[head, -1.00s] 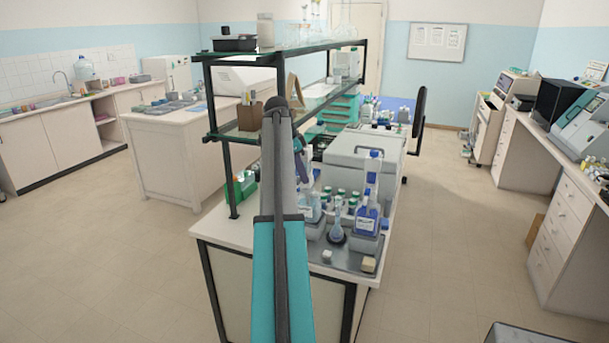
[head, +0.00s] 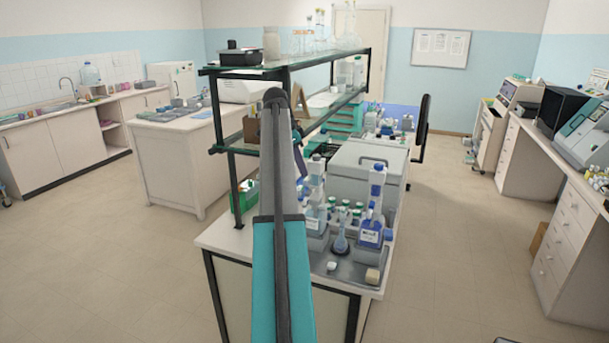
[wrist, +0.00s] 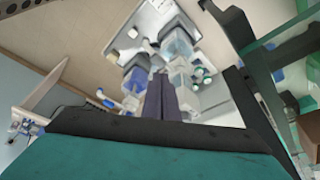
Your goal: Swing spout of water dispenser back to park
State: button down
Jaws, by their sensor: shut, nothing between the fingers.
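Two bottle-top dispensers stand on the grey tray of the middle bench. The right one (head: 369,237) has a blue body and a white label, with a tall pump head. The left one (head: 316,222) is paler. I cannot read which holds water. In the wrist view the blue dispenser (wrist: 132,84) is left of my fingers and the pale one (wrist: 178,43) is above them. A blue-tipped part (wrist: 101,93), perhaps its spout, sticks out left of the blue dispenser. My gripper (wrist: 163,80) is shut and empty above the bench; contact cannot be told.
A round flask (head: 341,243) stands between the dispensers, with green-capped bottles (head: 345,208) behind. A large grey box (head: 366,165) is farther back. The glass shelf rack (head: 235,150) stands close left of my arm. The floor to the right is clear.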

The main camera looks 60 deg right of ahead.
jog(key=shift+w+r+p, duration=0.15)
jog(key=shift+w+r, duration=0.15)
jog(key=shift+r, duration=0.35)
jog(key=shift+w+r+p, duration=0.15)
jog(key=shift+w+r, duration=0.1)
jog(key=shift+r, duration=0.35)
